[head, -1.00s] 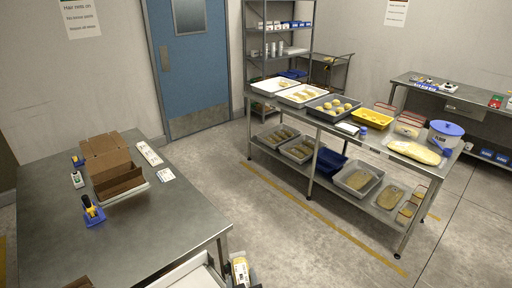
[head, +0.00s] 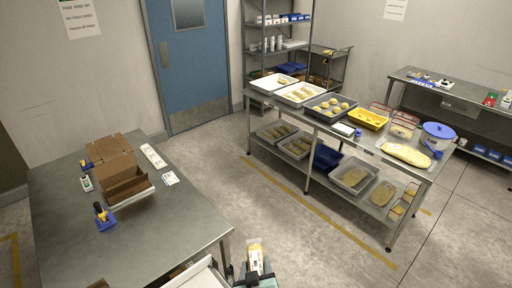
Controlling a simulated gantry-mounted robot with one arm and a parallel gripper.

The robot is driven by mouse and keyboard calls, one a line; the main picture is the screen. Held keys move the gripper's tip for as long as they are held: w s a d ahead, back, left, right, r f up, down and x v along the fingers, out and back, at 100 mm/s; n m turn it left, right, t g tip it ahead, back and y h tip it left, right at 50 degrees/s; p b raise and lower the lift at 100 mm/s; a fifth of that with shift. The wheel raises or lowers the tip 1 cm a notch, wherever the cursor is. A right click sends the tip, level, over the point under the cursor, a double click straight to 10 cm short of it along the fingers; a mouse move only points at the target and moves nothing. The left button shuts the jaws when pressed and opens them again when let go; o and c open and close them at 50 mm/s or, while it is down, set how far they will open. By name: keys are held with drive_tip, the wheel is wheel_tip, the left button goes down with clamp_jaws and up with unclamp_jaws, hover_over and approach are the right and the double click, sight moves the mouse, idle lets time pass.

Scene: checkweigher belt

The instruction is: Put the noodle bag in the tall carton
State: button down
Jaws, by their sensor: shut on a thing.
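The noodle bag (head: 255,256), pale yellow with a white part, stands upright at the bottom edge of the head view. My gripper (head: 252,273) is shut on it, with a dark finger on either side. The bag is held beside the right side of a white-edged surface. The bag's lower part is hidden by my gripper and the frame edge. An open brown cardboard carton (head: 122,181) with a raised back flap sits on the steel table at left. Brown cardboard edges also show at the bottom edge; I cannot tell which carton is the tall one.
The steel table (head: 75,225) also holds a blue-and-yellow tool (head: 103,214), a small green-and-white device (head: 86,181) and white strips. Open floor lies between.

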wheel_tip(320, 180, up, 4)
drive_tip(key=shift+f+p, duration=0.1)
drive_tip(key=shift+p, duration=1.05)
drive_tip(key=s+f, duration=0.1)
drive_tip(key=s, duration=0.2)
drive_tip(key=s+f, duration=0.1)
drive_tip(key=s, duration=0.2)
drive_tip(key=s+f, duration=0.1)
drive_tip(key=s, duration=0.2)
drive_tip(key=shift+s+f, duration=0.2)
drive_tip(key=shift+f, duration=0.2)
drive_tip(key=shift+s, duration=0.4)
